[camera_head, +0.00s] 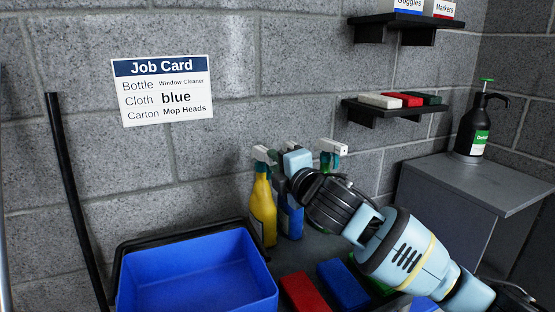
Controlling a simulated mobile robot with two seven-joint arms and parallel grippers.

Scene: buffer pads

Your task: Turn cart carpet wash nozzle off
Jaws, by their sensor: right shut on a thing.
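Several spray bottles stand close together on the cart, against the wall. A yellow bottle (263,207) has a white and teal spray head (263,156). A blue bottle (291,222) stands to its right, and its top is hidden by my right gripper. Another bottle with a white and green spray head (333,150) shows behind my arm. I cannot read any label, so I cannot tell which is the carpet wash. My right gripper (292,178) is shut at the top of the blue bottle, seemingly on its nozzle; the fingertips are mostly hidden. My left gripper is not in view.
A blue bin (200,278) is at the front left. Red (303,293) and blue (343,283) blocks lie right of it. A black pump bottle (474,128) stands on a grey cabinet (500,180). Wall shelves hold pads (403,99) and boxes. A job card (162,90) hangs on the wall.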

